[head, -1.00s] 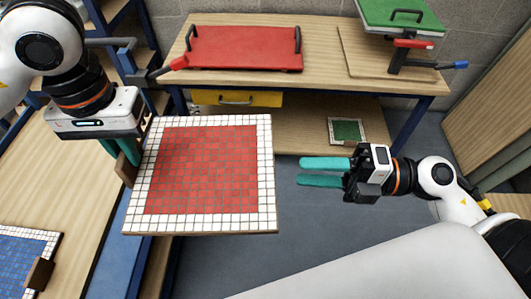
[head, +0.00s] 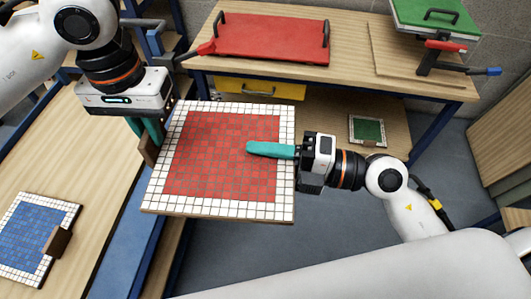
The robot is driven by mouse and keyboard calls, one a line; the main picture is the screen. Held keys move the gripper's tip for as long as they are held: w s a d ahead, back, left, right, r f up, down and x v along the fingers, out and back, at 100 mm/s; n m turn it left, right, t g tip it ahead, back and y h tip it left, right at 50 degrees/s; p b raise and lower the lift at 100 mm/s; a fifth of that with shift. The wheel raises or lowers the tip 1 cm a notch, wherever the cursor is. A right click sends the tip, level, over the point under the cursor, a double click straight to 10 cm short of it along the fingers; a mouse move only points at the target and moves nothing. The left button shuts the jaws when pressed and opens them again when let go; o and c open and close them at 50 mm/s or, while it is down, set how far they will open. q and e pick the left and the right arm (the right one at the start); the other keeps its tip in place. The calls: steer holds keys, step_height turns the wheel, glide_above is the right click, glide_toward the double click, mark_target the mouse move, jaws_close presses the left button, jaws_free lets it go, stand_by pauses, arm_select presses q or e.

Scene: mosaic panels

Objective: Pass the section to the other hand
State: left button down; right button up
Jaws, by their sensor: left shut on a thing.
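The section is a square panel of red mosaic tiles with a white tile border (head: 222,208), held up in the air, face up. My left gripper (head: 148,138) is shut on its brown handle block (head: 148,155) at the left edge. My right gripper (head: 272,150) reaches in from the right. One teal finger lies across the panel's top face, over the right border and some red tiles. The other finger is hidden, seemingly beneath the panel, so I cannot tell whether the jaws press on it.
A blue mosaic panel (head: 35,235) with a brown block lies on the wooden bench at left. A workbench behind carries a red board (head: 272,38) and a green board (head: 437,18). A small green panel (head: 368,130) lies on the lower shelf. Grey floor (head: 240,260) is open below.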

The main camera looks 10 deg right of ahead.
steer(key=shift+f, duration=0.1)
jaws_close()
arm_select(q)
steer(key=c, duration=1.4)
jaws_free()
steer(key=shift+r, duration=0.1)
